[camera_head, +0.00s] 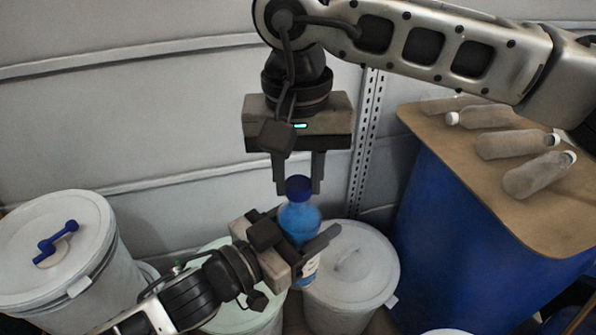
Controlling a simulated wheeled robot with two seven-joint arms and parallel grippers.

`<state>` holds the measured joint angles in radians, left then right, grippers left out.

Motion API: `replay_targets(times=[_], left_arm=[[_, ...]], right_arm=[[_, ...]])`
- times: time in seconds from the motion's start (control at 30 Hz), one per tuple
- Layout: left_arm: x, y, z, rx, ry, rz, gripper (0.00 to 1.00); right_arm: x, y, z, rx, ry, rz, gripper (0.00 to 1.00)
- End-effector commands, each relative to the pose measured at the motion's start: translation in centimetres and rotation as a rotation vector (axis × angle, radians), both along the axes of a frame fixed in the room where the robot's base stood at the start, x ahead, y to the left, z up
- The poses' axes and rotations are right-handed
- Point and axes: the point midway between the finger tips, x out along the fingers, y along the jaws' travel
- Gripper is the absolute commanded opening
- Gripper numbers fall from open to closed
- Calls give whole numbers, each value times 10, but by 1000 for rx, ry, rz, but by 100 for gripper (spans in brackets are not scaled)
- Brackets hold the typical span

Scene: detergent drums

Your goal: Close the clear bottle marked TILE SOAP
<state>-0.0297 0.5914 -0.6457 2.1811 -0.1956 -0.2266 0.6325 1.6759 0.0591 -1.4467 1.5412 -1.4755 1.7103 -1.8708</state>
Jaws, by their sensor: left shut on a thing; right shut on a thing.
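A clear bottle with blue liquid (300,218) stands roughly upright in the middle of the head view. A white label shows low on it, partly hidden, and its text cannot be read. My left gripper (298,240) is shut around the bottle's body from the lower left. A dark blue cap (299,187) sits at the top of the bottle. My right gripper (299,183) points straight down from above, with its fingers on either side of the cap, shut on it. I cannot tell how tightly the cap sits on the neck.
A white lidded drum (350,262) stands just behind and right of the bottle. Another drum (55,245) at left has a blue tool (58,242) on its lid. A blue drum (440,240) at right carries a brown board (500,205) with several capped bottles lying on it.

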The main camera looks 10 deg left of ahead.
Motion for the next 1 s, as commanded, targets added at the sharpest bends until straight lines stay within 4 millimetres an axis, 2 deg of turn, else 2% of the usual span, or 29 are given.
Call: replay_targets(times=[0.1,1.0], left_arm=[[0,0,2,-2,-4,-1,0],[0,0,2,-2,-4,-1,0]], right_arm=[[1,-1,0,1,-3,-301,2],[1,-1,-1,18,-20,-2629,2]])
